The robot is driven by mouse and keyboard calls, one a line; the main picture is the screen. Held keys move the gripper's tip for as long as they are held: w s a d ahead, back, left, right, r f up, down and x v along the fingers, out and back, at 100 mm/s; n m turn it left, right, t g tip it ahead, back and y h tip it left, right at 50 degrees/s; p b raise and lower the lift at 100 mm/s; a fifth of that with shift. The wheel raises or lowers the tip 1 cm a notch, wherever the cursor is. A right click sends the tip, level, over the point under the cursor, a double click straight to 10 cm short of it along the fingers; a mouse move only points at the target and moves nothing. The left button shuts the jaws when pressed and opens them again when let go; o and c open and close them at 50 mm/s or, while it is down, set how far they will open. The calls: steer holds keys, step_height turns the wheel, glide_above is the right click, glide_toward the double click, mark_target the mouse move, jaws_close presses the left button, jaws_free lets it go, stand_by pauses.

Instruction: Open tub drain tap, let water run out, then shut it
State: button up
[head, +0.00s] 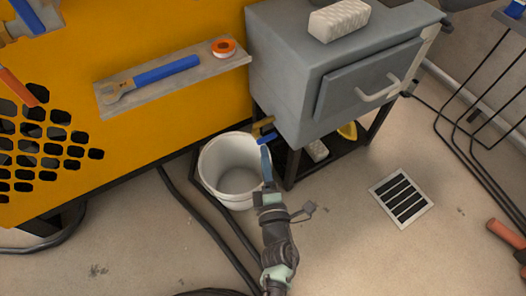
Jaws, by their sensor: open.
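A brass tap (263,124) with a blue lever (266,137) shows low beside the grey cabinet's left front leg, above the right rim of a white bucket (212,159). I cannot tell the lever's exact angle. No stream of water shows, and I see no clear water surface in the bucket. My gripper (266,158) reaches up from the bottom of the picture and is at the bucket's right edge, just below the lever. It is open and empty. Whether it touches the lever is not clear, as its fingers overlap the tap area.
The grey cabinet (290,82) stands on a dark frame, with a pale block (339,19) on top. A yellow panel (190,30) carries a shelf (225,67) with a blue-handled wrench (152,77) and an orange roll (224,47). Dark hoses cross the floor. A floor grate (401,198) lies right.

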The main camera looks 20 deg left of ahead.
mark_target(267, 139)
steer(key=shift+b+x, duration=0.35)
steer(key=shift+x, duration=1.45)
jaws_close()
